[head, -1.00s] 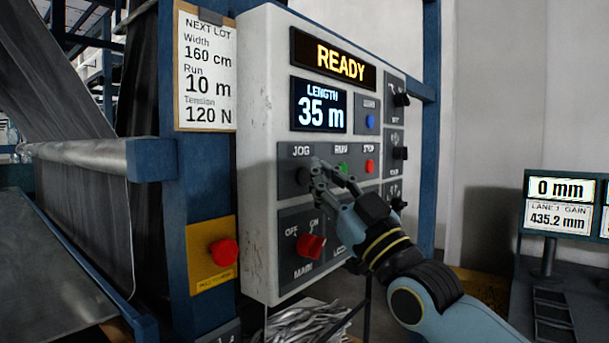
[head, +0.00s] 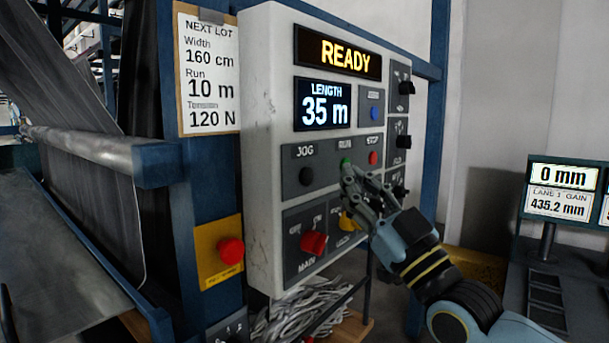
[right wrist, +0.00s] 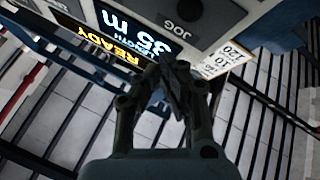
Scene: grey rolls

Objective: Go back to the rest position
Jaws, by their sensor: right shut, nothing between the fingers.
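My right gripper (head: 352,182) is in front of the control panel (head: 262,150), near its lower middle. Its fingers are shut and empty. In the right wrist view the closed fingers (right wrist: 172,75) point at the panel, with the READY and 35 m displays behind them. In the head view the fingertips overlap the panel just below the green RUN button (head: 346,161); I cannot tell whether they touch it. The gripper partly hides a yellow control (head: 348,222) on the lower row. My left gripper is not in view.
Left of the panel are a blue post, a red button on a yellow plate (head: 230,250) and a grey roll with hanging fabric (head: 95,148). A screen stand reading 0 mm (head: 562,178) is at the right.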

